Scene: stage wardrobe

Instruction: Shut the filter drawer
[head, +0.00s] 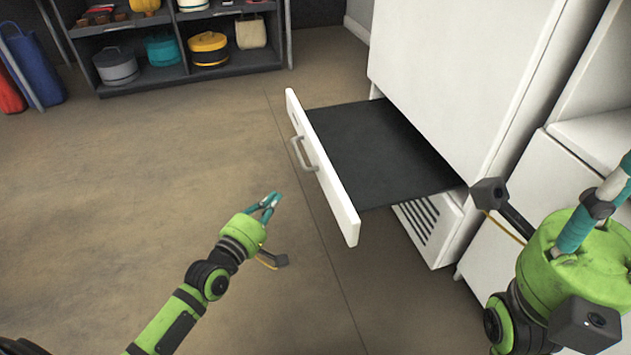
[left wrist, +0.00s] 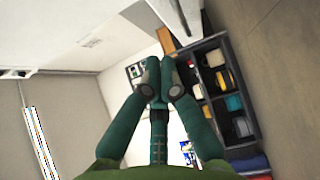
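The filter drawer stands pulled out of the lower part of a tall white cabinet (head: 455,70). Its white front panel (head: 335,190) has a grey bar handle (head: 303,154), and a flat dark surface (head: 385,150) lies behind it. My left gripper (head: 275,199) is in front of the drawer, left of and below the handle in the picture, not touching it. Its teal fingertips meet in the left wrist view (left wrist: 161,80), with nothing between them. My right gripper (head: 622,172) is at the right edge, partly cut off, so its fingertips are unclear.
A vent grille (head: 420,218) sits below the drawer. White units (head: 520,190) stand at right, near my right arm. A dark shelf (head: 150,75) with hat boxes and bags is at the back left, beside a blue bag (head: 35,65). The brown floor (head: 130,180) left of the drawer is clear.

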